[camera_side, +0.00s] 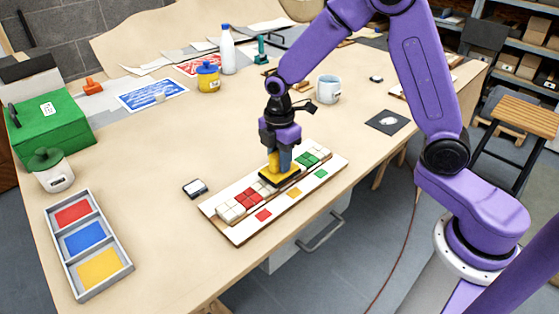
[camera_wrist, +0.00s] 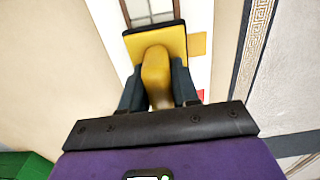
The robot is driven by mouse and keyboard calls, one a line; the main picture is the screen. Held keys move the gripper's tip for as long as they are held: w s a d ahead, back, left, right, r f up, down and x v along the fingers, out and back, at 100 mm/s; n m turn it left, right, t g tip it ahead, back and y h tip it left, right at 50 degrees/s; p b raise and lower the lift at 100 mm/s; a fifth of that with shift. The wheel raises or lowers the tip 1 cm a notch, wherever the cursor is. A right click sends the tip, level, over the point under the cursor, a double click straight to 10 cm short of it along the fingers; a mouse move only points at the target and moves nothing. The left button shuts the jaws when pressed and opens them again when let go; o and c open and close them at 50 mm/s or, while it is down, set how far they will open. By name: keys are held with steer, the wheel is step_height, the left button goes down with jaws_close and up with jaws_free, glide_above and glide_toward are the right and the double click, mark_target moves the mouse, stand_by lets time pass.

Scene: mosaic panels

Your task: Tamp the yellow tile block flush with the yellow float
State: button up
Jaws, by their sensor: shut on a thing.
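The yellow float (camera_side: 281,174) has a flat yellow plate with a dark underside and a yellow handle. My gripper (camera_side: 279,160) is shut on that handle and holds the float upright over the middle of the white panel (camera_side: 241,237). In the wrist view the float (camera_wrist: 157,75) sits between the dark fingers of my gripper (camera_wrist: 158,95). The yellow tile block is not visible; the float covers the panel's middle, next to a yellow square (camera_side: 295,193). I cannot tell whether the float touches what is under it.
Red tile blocks (camera_side: 250,195), white blocks (camera_side: 231,211) and green blocks (camera_side: 308,158) stand along the panel. A tray (camera_side: 84,241) with red, blue and yellow compartments is at the left. A small dark-edged box (camera_side: 195,188) lies left of the panel. A mug (camera_side: 328,89) stands behind.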

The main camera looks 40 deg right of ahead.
steer(key=shift+r, duration=3)
